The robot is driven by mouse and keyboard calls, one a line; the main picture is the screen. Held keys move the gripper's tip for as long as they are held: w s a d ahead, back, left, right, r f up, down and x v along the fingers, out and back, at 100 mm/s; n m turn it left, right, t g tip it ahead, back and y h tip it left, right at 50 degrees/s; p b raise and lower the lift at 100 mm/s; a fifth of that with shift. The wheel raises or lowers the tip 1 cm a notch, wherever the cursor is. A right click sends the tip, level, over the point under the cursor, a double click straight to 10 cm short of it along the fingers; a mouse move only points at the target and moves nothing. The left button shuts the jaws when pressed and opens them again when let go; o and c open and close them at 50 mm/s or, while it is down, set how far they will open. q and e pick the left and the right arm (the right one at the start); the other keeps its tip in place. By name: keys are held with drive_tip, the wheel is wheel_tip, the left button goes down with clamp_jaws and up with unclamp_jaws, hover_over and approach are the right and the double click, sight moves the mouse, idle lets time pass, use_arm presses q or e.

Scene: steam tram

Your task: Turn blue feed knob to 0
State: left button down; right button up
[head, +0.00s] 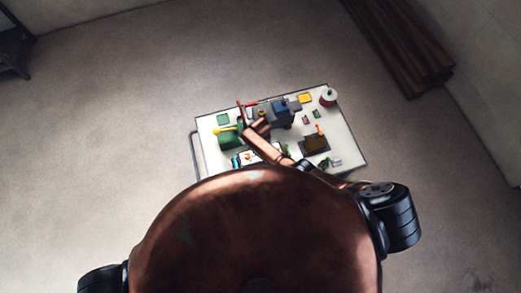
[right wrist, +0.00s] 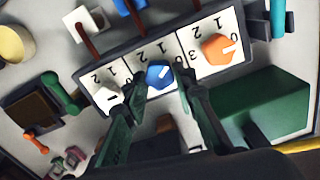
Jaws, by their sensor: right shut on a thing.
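The blue feed knob (right wrist: 159,75) sits on the middle plate of a dark panel (right wrist: 93,72) in the right wrist view. Its white pointer line points to the right and slightly up in that view. The digits 1 and 2 show above it; the right side of its dial is hidden by a finger. My right gripper (right wrist: 160,80) has one finger on each side of the knob and is shut on it. In the head view my right arm covers part of the panel, and the knob cannot be made out. My left gripper is not in view.
A white knob (right wrist: 107,98) and an orange knob (right wrist: 218,50) flank the blue one closely. A green box (right wrist: 265,105) stands near the right finger. A white table (head: 345,155) carries several other small parts. Brown beams (head: 400,45) lie at the back right.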

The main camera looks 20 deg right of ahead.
drive_tip(key=m, duration=0.6)
drive_tip(key=shift+m, duration=0.3)
drive_tip(key=shift+p, duration=0.3)
drive_tip(key=o, duration=1.1)
drive_tip(key=shift+o, duration=0.2)
drive_tip(key=shift+r, duration=0.1)
wheel_tip(320, 180, up, 12)
idle(0.4)
